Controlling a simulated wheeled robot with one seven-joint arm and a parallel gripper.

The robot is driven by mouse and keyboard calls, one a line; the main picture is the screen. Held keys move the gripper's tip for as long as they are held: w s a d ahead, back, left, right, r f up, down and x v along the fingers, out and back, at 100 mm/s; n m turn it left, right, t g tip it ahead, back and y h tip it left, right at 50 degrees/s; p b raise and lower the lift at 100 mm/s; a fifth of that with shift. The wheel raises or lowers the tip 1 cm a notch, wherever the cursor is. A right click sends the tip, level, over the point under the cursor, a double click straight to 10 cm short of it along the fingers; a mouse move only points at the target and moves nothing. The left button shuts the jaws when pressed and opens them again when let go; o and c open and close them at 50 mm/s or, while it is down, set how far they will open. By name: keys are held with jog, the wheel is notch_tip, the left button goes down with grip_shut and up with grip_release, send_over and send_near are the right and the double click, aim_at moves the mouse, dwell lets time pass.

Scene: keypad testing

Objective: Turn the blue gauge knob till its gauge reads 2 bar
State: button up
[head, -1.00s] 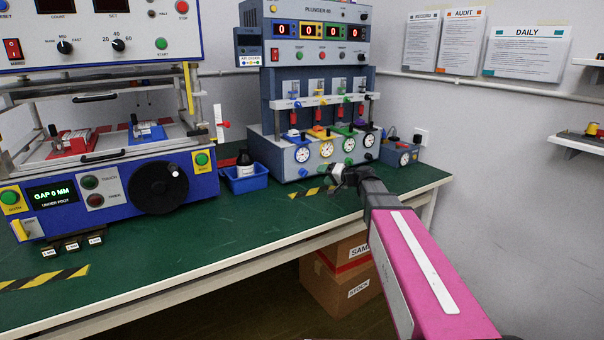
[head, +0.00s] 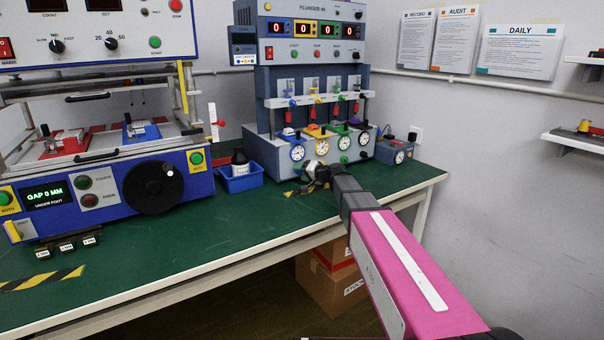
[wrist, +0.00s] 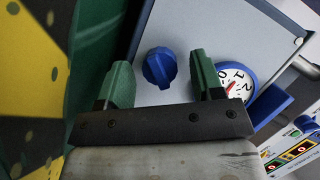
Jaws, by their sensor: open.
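The blue knob (wrist: 159,67) shows in the wrist view on a pale grey panel, between the two green fingers of my open gripper (wrist: 160,62). There is a gap on each side, and neither finger touches it. The blue-rimmed gauge (wrist: 236,80) is right of the knob, partly covered by the right finger. Its 0, 1 and 2 and a short red needle show, but I cannot read the exact value. In the head view the blue gauge (head: 298,153) is leftmost in its row. My gripper (head: 311,176) is in front of the panel below it and hides the blue knob there.
Yellow (head: 322,147), green (head: 344,142) and dark-rimmed (head: 364,138) gauges sit to the right. A blue bin (head: 240,180) with a dark bottle stands left of the machine. Black-yellow tape (head: 297,193) marks the green bench near my gripper.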

jog(key=c, duration=0.9)
jog(key=shift+c, duration=0.2)
jog(key=shift+m, duration=0.3)
jog(key=shift+f+m+y, duration=0.2)
jog(key=shift+m+y, duration=1)
jog(key=shift+m, duration=0.9)
jog(key=o, duration=0.9)
jog(key=shift+o, duration=0.2)
jog(key=shift+d, duration=0.1)
jog(key=v, duration=1)
jog(key=shift+s+d+f, duration=0.1)
jog(key=shift+s+d, duration=0.15)
jog(key=shift+d, duration=0.05)
